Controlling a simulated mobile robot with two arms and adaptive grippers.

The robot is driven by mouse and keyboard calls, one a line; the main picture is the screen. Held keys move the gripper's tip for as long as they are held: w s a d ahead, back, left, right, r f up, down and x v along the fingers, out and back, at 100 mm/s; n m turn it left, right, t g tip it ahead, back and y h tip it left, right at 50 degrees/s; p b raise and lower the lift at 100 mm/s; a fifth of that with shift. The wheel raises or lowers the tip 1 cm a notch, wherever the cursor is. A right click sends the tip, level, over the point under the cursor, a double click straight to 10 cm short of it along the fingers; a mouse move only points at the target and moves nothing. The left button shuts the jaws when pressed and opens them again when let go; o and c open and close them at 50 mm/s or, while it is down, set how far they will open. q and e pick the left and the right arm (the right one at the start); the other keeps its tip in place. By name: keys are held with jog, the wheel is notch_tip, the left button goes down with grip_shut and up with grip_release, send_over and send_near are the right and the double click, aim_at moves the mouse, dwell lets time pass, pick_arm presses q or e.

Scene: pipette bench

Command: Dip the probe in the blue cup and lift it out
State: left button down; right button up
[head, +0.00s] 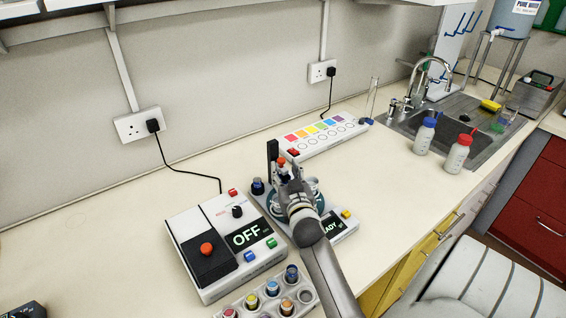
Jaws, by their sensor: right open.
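My right gripper (285,178) is open at a small device with a black upright post (272,158). The gripper and my arm cover much of that device. An orange-red tip (282,161) shows at the fingers; I cannot tell whether it belongs to the probe. A dark blue-topped piece (257,187) stands left of the post. In front, a grey rack (306,296) holds several small cups with coloured contents. My left gripper is not in view.
A white box with an OFF display (222,240) stands left of the device. A strip with coloured squares (318,137) lies behind it. Two bottles (424,137) stand right, before the sink (452,133). The counter between device and bottles is clear.

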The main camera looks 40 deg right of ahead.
aim_at(282, 163)
jog(key=shift+x, duration=1.65)
jog(key=shift+c, duration=0.3)
grip_shut()
